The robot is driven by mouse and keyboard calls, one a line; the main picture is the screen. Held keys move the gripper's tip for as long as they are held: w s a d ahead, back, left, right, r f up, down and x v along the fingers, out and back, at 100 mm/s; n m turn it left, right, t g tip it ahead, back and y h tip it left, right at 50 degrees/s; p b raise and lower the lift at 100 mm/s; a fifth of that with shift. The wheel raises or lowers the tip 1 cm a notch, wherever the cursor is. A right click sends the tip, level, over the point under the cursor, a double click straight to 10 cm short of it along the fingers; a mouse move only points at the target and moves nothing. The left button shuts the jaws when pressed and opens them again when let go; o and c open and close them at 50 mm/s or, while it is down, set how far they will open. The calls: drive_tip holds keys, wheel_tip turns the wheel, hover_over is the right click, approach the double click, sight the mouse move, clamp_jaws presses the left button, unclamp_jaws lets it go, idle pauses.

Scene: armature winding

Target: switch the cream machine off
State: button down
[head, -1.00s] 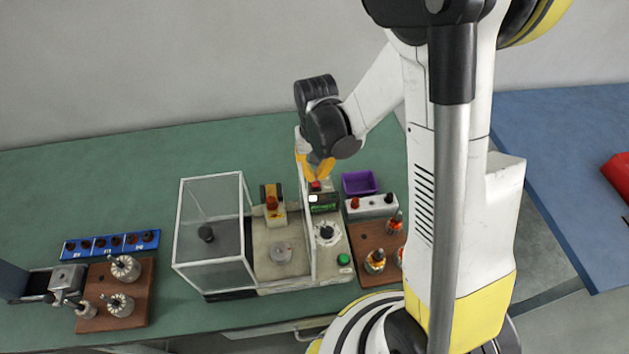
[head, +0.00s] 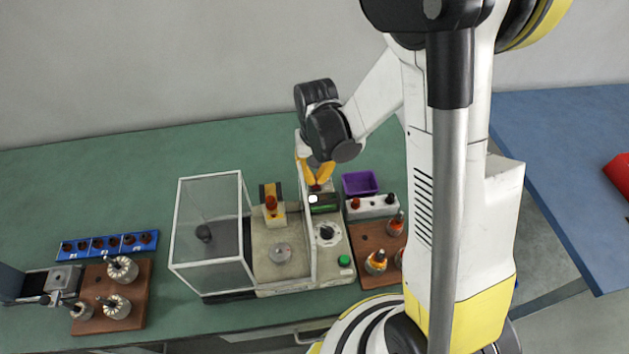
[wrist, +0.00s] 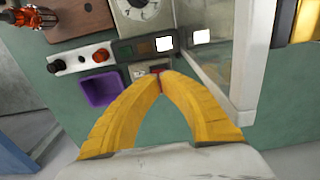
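The cream machine (head: 268,268) stands in the middle of the green bench, with a clear-walled guard box on its left part. Its panel with a white lit square and a green window (head: 326,199) faces up on the right part; the lit square also shows in the wrist view (wrist: 164,44). A small red switch (wrist: 154,70) sits beside this panel, partly hidden by my fingertips. My gripper (head: 319,187) has its yellow fingers pointing down at the switch, tips together (wrist: 161,76). I cannot tell whether they touch it. Nothing is seen held.
A purple bin (head: 360,182) and a white box with knobs (head: 372,206) stand just right of the machine. A brown board with orange-handled tools (head: 368,240) lies in front of them. The guard's upright frame is close left of my gripper. A green button (head: 344,260) is at the front.

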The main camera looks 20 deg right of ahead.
sight(316, 184)
drive_tip(key=shift+f+b, duration=0.7)
drive_tip(key=shift+f, duration=0.1)
drive_tip(key=shift+r, duration=0.1)
drive_tip(key=shift+r+p, duration=2.45)
drive_tip(key=shift+r, duration=1.05)
drive_tip(key=shift+f, duration=0.1)
